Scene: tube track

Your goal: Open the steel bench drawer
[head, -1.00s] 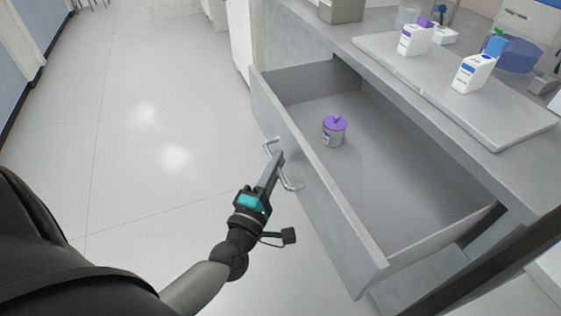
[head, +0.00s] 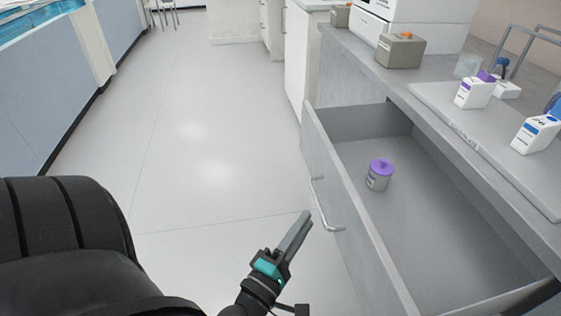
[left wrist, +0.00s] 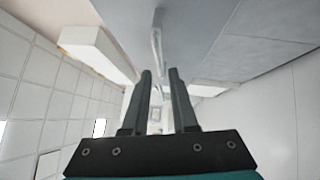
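The steel bench drawer (head: 352,205) is pulled well out from the bench at the right of the head view. Its bar handle (head: 322,208) is on the front panel and also shows in the left wrist view (left wrist: 157,45). A grey jar with a purple lid (head: 379,175) stands inside the drawer. My left gripper (head: 303,222) is just to the left of the handle, apart from it. In the left wrist view its two fingers (left wrist: 160,72) have an empty gap between them, with the handle beyond the tips. My right gripper is not in view.
On the bench top are a grey tray (head: 450,120) with white bottles (head: 475,91) and a grey box (head: 400,50). The floor (head: 200,150) left of the drawer is clear. A blue-grey wall panel (head: 60,105) runs along the left.

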